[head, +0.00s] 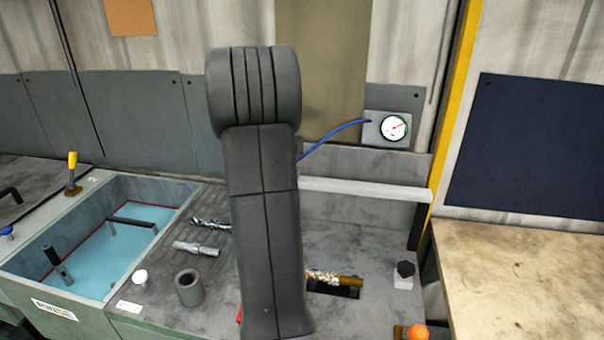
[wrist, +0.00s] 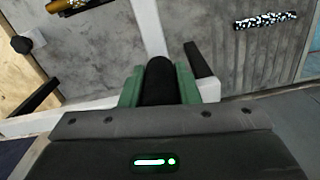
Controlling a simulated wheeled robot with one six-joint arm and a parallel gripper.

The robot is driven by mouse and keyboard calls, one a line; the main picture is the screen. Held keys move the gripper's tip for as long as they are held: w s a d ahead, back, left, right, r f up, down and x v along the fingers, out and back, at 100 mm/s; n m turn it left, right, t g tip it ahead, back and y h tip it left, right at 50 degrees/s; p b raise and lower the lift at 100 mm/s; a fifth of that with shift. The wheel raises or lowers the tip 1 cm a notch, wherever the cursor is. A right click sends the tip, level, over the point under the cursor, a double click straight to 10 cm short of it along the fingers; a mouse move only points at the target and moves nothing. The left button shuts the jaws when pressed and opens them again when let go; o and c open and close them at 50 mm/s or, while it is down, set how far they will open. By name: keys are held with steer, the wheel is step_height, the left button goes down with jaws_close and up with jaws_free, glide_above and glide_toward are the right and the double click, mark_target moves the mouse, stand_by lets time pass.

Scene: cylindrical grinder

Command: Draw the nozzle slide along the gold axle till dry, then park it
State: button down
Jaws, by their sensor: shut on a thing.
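The gold axle (head: 345,281) lies on a dark cradle on the grey bench, right of my arm in the head view. Its left end looks mottled with pale patches. Its end also shows at the top left of the wrist view (wrist: 68,6). My gripper (wrist: 160,78) has its two green fingers shut on a black upright grip (wrist: 159,85), which I take for the handle of the nozzle slide. The grip sits by the white rail (wrist: 92,108). In the head view my arm hides the gripper and the slide.
The white rail (head: 365,189) runs along the bench back. A blue hose (head: 335,132) leads to a pressure gauge (head: 394,127). A black knob (head: 405,269) stands right of the axle. Metal rods, a grey cup (head: 188,287) and a rinse tank (head: 40,252) lie left.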

steer(key=shift+w+a+r, duration=0.1)
steer(key=shift+w+a, duration=0.1)
steer(key=shift+a, duration=0.35)
steer(key=c, duration=1.5)
jaws_free()
steer(key=o, duration=0.4)
steer(key=shift+a, duration=0.25)
steer(key=shift+d, duration=0.15)
step_height(320, 180, up, 14)
steer(key=shift+f+b, duration=0.15)
steer(key=shift+b, duration=0.5)
